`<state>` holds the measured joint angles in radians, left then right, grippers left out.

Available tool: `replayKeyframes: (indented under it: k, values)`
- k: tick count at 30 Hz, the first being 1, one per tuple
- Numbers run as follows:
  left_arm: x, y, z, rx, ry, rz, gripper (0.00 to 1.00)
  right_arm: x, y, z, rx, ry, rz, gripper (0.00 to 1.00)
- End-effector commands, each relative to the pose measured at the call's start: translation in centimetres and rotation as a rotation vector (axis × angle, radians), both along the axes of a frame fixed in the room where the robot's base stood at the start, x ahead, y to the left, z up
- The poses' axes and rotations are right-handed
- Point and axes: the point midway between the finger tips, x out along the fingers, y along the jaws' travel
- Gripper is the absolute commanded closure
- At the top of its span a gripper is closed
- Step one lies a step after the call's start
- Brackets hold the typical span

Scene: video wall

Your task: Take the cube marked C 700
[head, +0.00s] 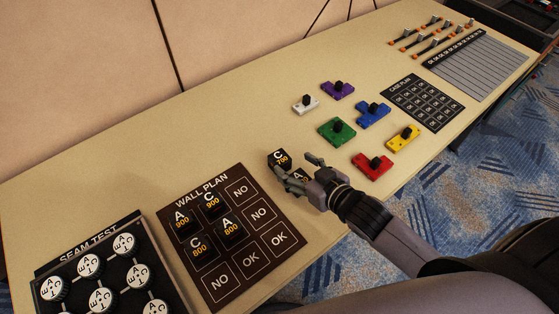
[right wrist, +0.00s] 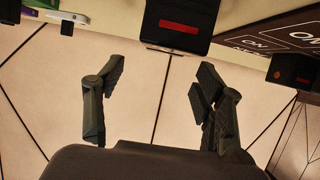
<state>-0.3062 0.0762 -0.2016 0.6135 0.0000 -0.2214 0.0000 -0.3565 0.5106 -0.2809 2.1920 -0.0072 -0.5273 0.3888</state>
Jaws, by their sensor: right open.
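The black cube marked C 700 (head: 279,157) stands on the table right of the wall plan board (head: 284,262), just beyond my right gripper (head: 298,169). Another dark cube (right wrist: 288,68) shows at the right. My left gripper is not in view.
Cubes A 900 (head: 181,221), C 900 (head: 211,204), C 800 (head: 201,247) and A 800 (head: 230,229) sit on the board. Coloured knobbed pieces, including a green one (head: 337,131) and a red one (head: 373,166), lie to the right. The seam test panel (head: 60,262) is front left.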

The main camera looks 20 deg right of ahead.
Motion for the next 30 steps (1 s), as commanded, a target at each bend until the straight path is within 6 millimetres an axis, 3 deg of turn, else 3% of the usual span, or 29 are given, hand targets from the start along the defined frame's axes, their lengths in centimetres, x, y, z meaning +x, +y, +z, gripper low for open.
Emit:
replayKeyframes:
  k: [6, 11, 18, 27, 30]
  values:
    - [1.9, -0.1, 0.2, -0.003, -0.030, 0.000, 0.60, 2.0, 0.7, -0.8, 0.000, -0.001, 0.000, 0.37]
    - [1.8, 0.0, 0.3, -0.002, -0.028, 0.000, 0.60, 3.0, 1.1, -1.3, 0.001, -0.001, 0.000, 0.37]
    - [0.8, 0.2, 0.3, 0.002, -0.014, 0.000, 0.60, 5.9, 2.3, -2.8, -0.001, -0.001, -0.001, 0.37]
    - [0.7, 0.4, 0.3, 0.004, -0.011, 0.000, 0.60, 6.5, 2.6, -3.2, 0.000, 0.000, 0.001, 0.37]
    - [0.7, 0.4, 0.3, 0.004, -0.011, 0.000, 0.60, 6.5, 2.5, -3.2, 0.000, 0.000, 0.000, 0.42]
